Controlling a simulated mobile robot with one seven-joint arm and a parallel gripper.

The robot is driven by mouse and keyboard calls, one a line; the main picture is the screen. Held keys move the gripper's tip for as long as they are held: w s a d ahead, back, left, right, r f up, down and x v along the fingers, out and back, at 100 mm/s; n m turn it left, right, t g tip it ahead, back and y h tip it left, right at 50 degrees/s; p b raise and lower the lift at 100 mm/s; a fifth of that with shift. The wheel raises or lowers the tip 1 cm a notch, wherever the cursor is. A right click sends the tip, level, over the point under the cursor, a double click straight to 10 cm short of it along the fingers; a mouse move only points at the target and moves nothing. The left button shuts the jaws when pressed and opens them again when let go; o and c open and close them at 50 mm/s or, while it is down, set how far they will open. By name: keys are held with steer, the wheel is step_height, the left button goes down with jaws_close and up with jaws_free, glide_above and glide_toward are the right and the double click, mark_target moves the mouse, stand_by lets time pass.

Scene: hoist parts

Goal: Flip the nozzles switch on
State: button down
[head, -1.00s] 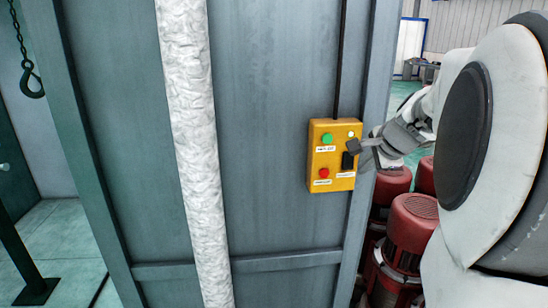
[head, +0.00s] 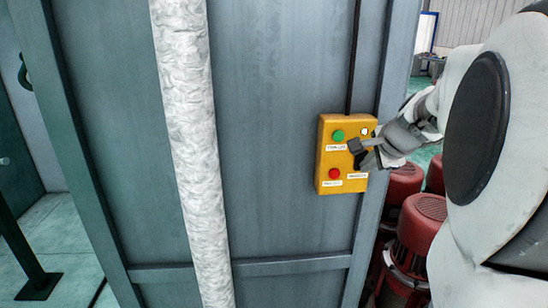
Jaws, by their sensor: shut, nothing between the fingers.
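A yellow control box (head: 328,158) is fixed to the grey-green panel, right of centre in the head view. It carries a green button (head: 338,135) at upper left, a red button (head: 334,173) at lower left and a small pale light (head: 364,131) at upper right. Small white labels sit under the controls, too small to read surely. My gripper (head: 356,147) is shut and empty, in front of the box's right half. The black switch seen lower right on the box is now mostly hidden behind my gripper; its position cannot be told.
A pale wrapped vertical pipe (head: 188,130) runs down the panel (head: 270,90) left of the box. Red motor-like machines (head: 412,235) stand on the floor at the right, below my arm. A dark hook (head: 25,75) hangs at the far left.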

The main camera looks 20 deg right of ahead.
steer(key=shift+w+f+b, duration=0.1)
steer(key=shift+f+b, duration=0.25)
steer(key=shift+b, duration=0.6)
steer(key=shift+r+t, duration=0.25)
steer(key=shift+t, duration=0.05)
steer(key=shift+r+p, duration=0.75)
steer(key=shift+r, duration=0.1)
